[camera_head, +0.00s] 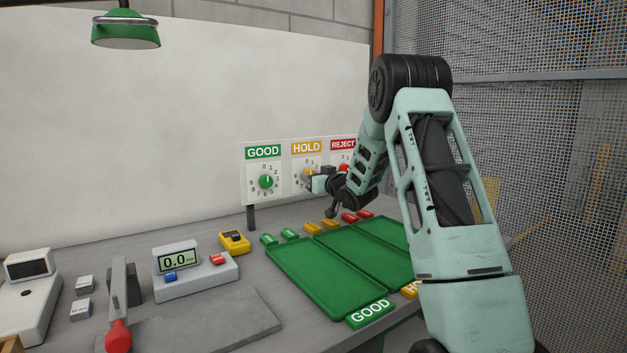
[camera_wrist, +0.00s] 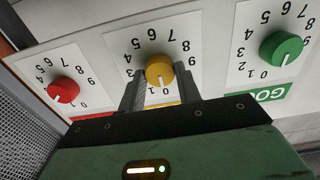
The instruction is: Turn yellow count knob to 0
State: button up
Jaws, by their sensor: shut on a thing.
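The yellow count knob (camera_wrist: 158,70) sits on the HOLD dial, the middle of the three dials. My gripper (camera_wrist: 160,88) has one finger on each side of the knob and is shut on it. The knob's white pointer mark faces down toward my gripper in the wrist view. The digits at that lower edge are partly hidden by the fingers, so I cannot tell the exact number it marks. In the head view my gripper (camera_head: 312,182) is at the HOLD panel (camera_head: 306,148) and covers most of the knob.
The green knob (camera_wrist: 281,49) on the GOOD dial and the red knob (camera_wrist: 63,90) on the REJECT dial flank the yellow one closely. Green trays (camera_head: 318,283) lie on the bench below. A scale (camera_head: 195,275) stands to the left.

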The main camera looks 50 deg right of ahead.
jog(key=shift+f, duration=0.1)
jog(key=o, duration=1)
jog(key=shift+c, duration=0.2)
jog(key=b+v, duration=0.1)
jog(key=v, duration=1.6)
jog(key=shift+s+b, duration=0.25)
jog(key=shift+b, duration=0.1)
